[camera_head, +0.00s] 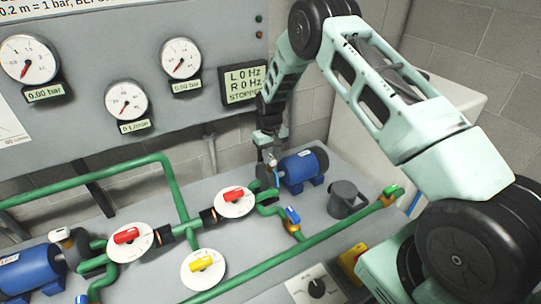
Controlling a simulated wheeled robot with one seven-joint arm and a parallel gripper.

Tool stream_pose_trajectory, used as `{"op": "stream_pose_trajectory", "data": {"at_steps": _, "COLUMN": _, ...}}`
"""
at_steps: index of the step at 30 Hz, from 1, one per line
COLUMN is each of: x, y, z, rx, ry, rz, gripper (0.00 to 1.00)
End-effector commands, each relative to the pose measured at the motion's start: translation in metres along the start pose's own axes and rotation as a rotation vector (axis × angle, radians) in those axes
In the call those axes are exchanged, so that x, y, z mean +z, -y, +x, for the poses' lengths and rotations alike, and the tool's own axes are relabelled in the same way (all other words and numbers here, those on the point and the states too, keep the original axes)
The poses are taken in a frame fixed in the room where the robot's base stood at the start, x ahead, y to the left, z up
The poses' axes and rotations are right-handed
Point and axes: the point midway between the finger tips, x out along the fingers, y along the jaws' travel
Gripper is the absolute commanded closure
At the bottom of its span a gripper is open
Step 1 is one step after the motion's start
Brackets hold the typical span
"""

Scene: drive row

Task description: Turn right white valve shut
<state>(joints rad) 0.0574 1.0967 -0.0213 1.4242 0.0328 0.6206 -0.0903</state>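A small white handle (272,160), seemingly the right white valve, shows at the inlet side of the right blue pump (304,168). My gripper (270,139) points down directly above it, with its fingertips at or very near the handle. I cannot tell whether they touch it. The fingers are small and dark in this view, so whether they are open or shut is unclear. The handle's angle is also too small to read.
Red-handled valves (235,201) (126,236) and a yellow-handled valve (202,264) sit on white discs along green pipes. A blue-handled valve (291,214), a grey jug (346,199) and a green-handled tap (392,192) stand right. The gauge panel (150,90) rises behind; its display reads 0 Hz, stopped.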

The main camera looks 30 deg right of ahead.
Motion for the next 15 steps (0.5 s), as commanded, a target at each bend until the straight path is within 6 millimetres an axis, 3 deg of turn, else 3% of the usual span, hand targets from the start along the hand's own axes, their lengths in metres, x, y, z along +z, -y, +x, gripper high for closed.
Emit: {"op": "stream_pose_trajectory", "data": {"at_steps": 15, "x": -0.0001, "y": 0.0006, "z": 0.0012, "rx": 0.000, "ry": 0.000, "rz": 0.077, "gripper": 0.99}}
